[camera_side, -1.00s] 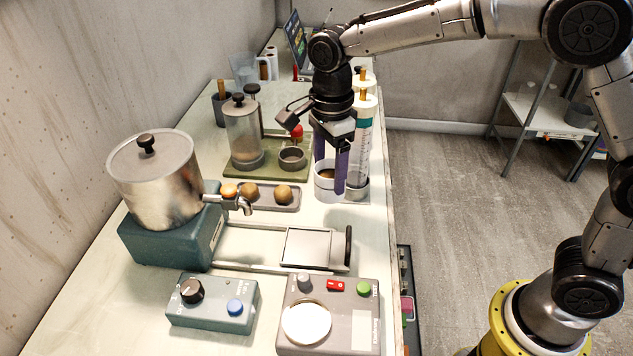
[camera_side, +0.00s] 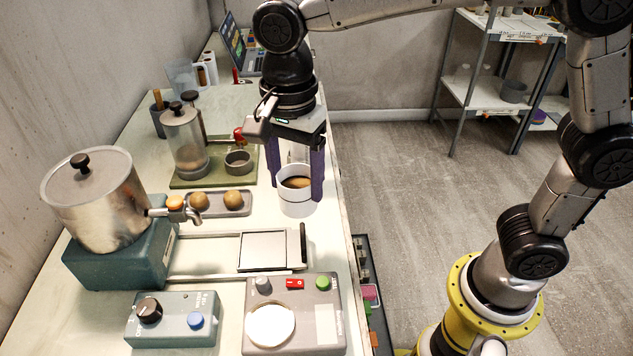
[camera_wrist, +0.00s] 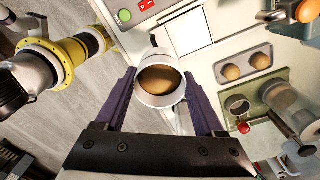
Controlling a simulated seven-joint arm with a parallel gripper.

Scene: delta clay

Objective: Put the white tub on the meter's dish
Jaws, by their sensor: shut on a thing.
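The white tub (camera_side: 296,203) holds something brown and is upright between the purple fingers of my gripper (camera_side: 298,180). My gripper is shut on it, one finger on each side. In the wrist view the tub (camera_wrist: 160,101) sits between the fingertips of my gripper (camera_wrist: 160,88). The meter (camera_side: 315,325) is a grey box at the front with a round white dish (camera_side: 270,325), a red switch and a green button. The dish is empty. The tub is behind the meter; whether its base touches the bench I cannot tell.
A square plate on a sliding frame (camera_side: 263,250) lies between the tub and the meter. A metal pot (camera_side: 105,205) with a spout stands on the left. A tray with two brown balls (camera_side: 220,210) is left of the tub. A blue-grey control box (camera_side: 172,320) is left of the meter.

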